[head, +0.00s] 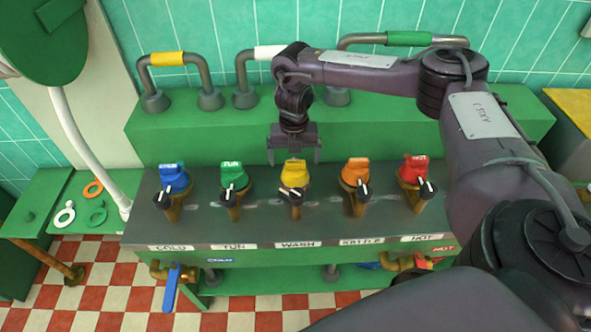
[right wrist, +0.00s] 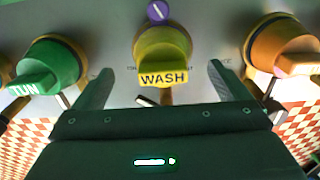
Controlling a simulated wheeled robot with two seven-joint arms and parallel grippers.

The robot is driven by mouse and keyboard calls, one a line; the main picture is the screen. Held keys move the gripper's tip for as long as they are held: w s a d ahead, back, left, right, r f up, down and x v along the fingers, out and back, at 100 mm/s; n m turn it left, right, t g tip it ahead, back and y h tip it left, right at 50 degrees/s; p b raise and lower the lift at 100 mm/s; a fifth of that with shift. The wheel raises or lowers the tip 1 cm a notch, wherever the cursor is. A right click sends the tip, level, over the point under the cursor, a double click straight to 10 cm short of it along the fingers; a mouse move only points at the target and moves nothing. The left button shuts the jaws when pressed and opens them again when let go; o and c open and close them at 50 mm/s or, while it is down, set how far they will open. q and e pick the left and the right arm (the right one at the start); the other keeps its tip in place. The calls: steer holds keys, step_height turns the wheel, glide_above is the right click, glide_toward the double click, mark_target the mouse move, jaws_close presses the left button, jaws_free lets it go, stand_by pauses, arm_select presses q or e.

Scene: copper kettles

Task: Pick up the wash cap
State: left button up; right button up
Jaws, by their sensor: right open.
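The wash cap is a yellow cap (head: 295,174) on the middle valve of the grey panel, above the "WASH" label. It also shows in the right wrist view (right wrist: 162,50), with "WASH" written on its front tab. My right gripper (head: 294,160) is open and empty, just above and behind the cap in the head view. In the right wrist view its two fingers (right wrist: 160,82) stand left and right of the cap, apart from it. My left gripper is not in view.
On the panel (head: 270,225), a green cap (head: 234,176) and a blue cap (head: 174,178) stand left of the yellow one; an orange cap (head: 355,172) and a red cap (head: 413,169) stand right. Pipe handles (head: 173,60) rise behind. Loose rings (head: 93,188) lie on a green shelf at left.

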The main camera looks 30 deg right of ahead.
mark_target(295, 162)
steer(key=f, duration=0.2)
steer(key=f+p, duration=0.1)
steer(key=shift+s+f, duration=0.2)
steer(key=shift+s, duration=0.1)
steer(key=shift+w+f, duration=0.1)
steer(key=shift+f, duration=0.3)
steer(key=shift+c, duration=0.2)
steer(key=c, duration=0.9)
